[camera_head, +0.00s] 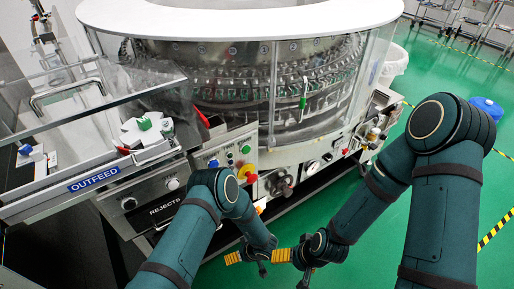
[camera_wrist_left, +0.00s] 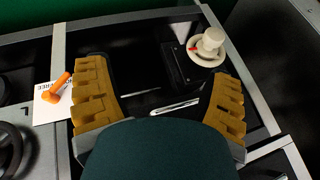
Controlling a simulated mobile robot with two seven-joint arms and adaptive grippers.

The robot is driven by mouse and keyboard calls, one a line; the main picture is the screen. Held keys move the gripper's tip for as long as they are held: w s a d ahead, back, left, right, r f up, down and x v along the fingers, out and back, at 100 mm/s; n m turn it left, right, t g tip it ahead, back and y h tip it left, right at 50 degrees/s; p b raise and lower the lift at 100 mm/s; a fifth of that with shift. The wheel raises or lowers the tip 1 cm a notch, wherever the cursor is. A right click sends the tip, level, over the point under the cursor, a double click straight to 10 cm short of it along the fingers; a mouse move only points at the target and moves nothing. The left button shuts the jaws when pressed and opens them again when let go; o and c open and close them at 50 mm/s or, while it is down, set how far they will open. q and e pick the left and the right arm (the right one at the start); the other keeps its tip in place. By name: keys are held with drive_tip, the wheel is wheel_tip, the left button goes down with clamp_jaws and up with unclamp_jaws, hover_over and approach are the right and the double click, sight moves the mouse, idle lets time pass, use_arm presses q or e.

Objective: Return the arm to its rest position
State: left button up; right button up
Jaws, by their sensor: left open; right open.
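My left gripper (camera_head: 247,262) hangs low in front of the machine in the head view, its orange finger pads pointing down and to the left. In the left wrist view its two ridged pads (camera_wrist_left: 160,80) are spread wide with nothing between them. My right gripper (camera_head: 292,266) hangs beside it, just to the right, open and with nothing seen in it. The two grippers are close together; whether they touch cannot be told. Both arms are bent at the elbow.
The round washer (camera_head: 250,80) with glass panels fills the back. The outfeed table (camera_head: 90,185) and rejects drawer (camera_head: 165,208) stand left. A white knob (camera_wrist_left: 208,44) and an orange lever (camera_wrist_left: 57,88) show below my left wrist.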

use_arm(q)
wheel_tip(320, 180, up, 11)
drive_tip(key=a+m+t+h, duration=0.2)
drive_tip(key=a+h, duration=0.1)
drive_tip(key=h, duration=0.3)
drive_tip(key=s+r+m+g+h, duration=0.1)
drive_tip(key=s+r+g+h, duration=0.1)
drive_tip(key=s+r, duration=0.8)
drive_tip(key=shift+s+a+m+g+h, duration=0.3)
drive_tip(key=shift+s+a+h, duration=0.1)
drive_tip(key=shift+h, duration=0.5)
drive_tip(key=shift+a, duration=0.15)
